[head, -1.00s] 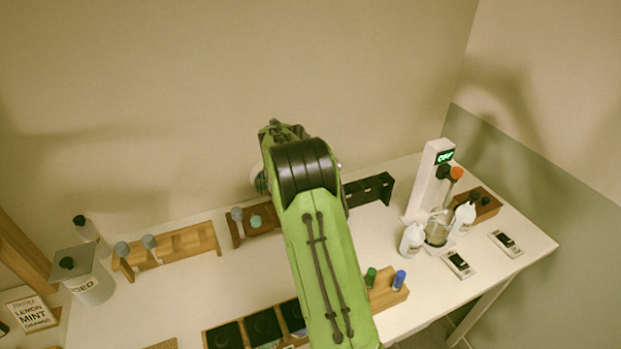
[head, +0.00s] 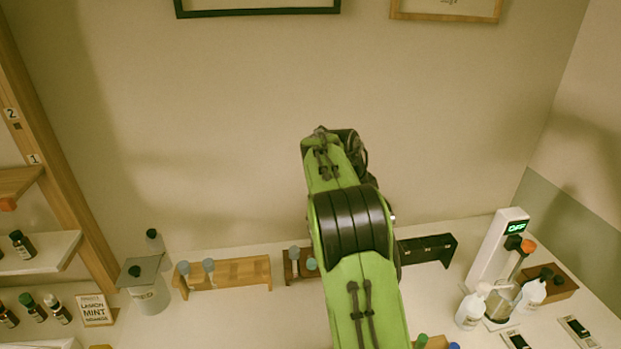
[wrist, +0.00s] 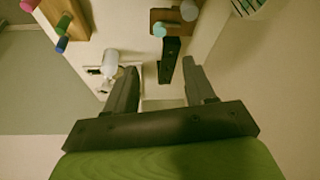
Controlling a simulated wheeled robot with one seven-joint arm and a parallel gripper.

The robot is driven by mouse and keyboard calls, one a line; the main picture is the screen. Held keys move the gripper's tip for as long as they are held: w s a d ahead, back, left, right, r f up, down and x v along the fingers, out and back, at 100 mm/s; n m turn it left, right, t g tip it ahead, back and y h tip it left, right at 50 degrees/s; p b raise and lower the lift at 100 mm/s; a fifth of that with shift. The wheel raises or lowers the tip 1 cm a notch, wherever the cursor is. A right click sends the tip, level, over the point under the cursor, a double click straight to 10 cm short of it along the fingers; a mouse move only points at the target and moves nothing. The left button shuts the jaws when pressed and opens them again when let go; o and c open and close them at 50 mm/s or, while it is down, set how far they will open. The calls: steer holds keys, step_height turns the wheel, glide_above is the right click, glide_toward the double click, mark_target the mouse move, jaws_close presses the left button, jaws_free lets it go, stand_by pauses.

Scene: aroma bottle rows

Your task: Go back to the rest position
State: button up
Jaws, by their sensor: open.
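My gripper (wrist: 164,92) shows in the wrist view with its two dark fingers apart and nothing between them. It is in the air, with the table and its racks beyond and below it. In the head view my green arm rises in front of the table and hides part of the back row. The gripper itself is hidden behind the arm there.
A white table (head: 225,315) holds a wooden rack (head: 235,273), a black rack (head: 427,249), a white container (head: 148,290) and a white device reading OFF (head: 497,250). A bottle shelf (head: 40,253) stands at left. Two frames (head: 258,8) hang above.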

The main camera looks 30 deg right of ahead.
steer(key=s+a+r+n+t+y, duration=0.2)
steer(key=s+a+r+n+t, duration=0.1)
steer(key=s+a+r+n, duration=0.65)
steer(key=s+a+f+n+t+y, duration=0.1)
steer(key=s+a+f+n, duration=0.2)
steer(key=s+a, duration=0.4)
steer(key=s+a+f+n+t+y, duration=0.1)
steer(key=s+a+f+n, duration=0.2)
steer(key=s+a+n, duration=0.3)
steer(key=s+a, duration=0.1)
steer(key=s, duration=0.2)
steer(key=shift+s+f+t, duration=0.15)
steer(key=shift+s+t, duration=0.25)
